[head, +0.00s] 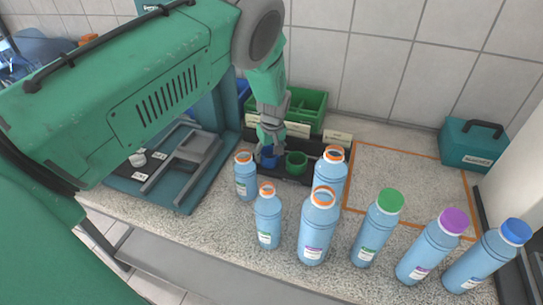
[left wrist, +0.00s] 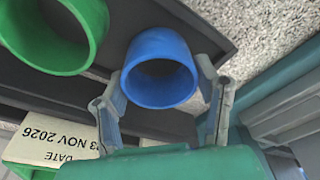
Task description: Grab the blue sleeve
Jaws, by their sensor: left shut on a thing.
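The blue sleeve (head: 267,160) stands in a dark tray (head: 292,178) at the back of the counter, beside a green sleeve (head: 296,164). My left gripper (head: 269,143) reaches down over the blue sleeve from above and hides part of it. In the left wrist view, the blue sleeve (left wrist: 160,95) is an open ring between the two fingers of my left gripper (left wrist: 161,74), one finger on each side. The gripper is shut on it. The green sleeve (left wrist: 50,62) shows at the upper left there. My right gripper is not in view.
Several light-blue bottles stand in front and to the right, the nearest an orange-ringed bottle (head: 246,178) close to the tray. A green bin (head: 308,100) stands behind. An orange-outlined area (head: 395,180) at right is mostly clear. A teal box (head: 478,148) stands far right.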

